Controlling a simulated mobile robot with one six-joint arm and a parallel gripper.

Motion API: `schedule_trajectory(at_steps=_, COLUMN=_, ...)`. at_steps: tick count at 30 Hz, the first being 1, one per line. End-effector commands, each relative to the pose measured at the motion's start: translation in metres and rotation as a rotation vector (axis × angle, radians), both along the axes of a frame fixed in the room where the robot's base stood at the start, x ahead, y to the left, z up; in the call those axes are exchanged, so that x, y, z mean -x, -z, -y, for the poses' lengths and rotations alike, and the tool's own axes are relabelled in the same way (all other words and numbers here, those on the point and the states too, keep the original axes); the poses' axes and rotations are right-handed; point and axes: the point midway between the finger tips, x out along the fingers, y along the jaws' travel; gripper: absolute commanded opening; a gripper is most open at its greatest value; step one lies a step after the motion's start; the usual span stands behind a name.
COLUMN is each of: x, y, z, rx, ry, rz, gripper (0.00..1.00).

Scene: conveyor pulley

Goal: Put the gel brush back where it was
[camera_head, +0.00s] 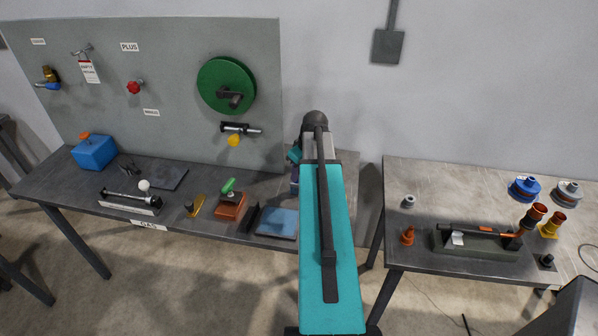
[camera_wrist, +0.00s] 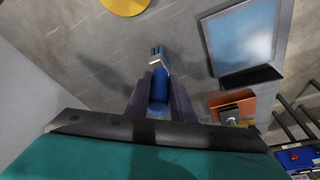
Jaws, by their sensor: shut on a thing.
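In the wrist view my gripper (camera_wrist: 159,82) is shut on the gel brush (camera_wrist: 158,92), which has a blue handle, a pale collar and a grey-blue head. The brush lies between the two dark fingers, its head pointing away from the wrist, over a grey tabletop. I cannot tell whether it touches the surface. In the head view my teal arm hides most of the gripper and the brush. A blue pad (camera_head: 277,222) lies on the left bench; it also shows in the wrist view (camera_wrist: 243,37), right of the brush.
A brown block with a green handle (camera_head: 231,205) stands beside the pad; it also shows in the wrist view (camera_wrist: 232,108). A yellow disc (camera_wrist: 125,5) is ahead of the brush. The right bench (camera_head: 400,185) holds a grey fixture and several cups and pulleys.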

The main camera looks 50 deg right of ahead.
Motion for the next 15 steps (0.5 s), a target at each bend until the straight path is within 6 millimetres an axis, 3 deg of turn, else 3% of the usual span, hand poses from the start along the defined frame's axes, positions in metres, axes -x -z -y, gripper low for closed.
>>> schedule_trajectory(at_steps=9, x=0.0002, y=0.0031, z=0.0, rx=0.0, ry=0.0, rz=0.0, gripper=0.0)
schedule_trajectory(at_steps=10, x=0.0001, y=0.0032, z=0.0001, rx=0.0, ry=0.0, rz=0.0, gripper=0.23)
schedule_trajectory(at_steps=13, x=0.0002, y=0.0026, z=0.0001, rx=0.0, ry=0.0, rz=0.0, gripper=0.4)
schedule_trajectory(at_steps=15, x=0.0002, y=0.0025, z=0.0001, rx=0.0, ry=0.0, rz=0.0, gripper=0.4)
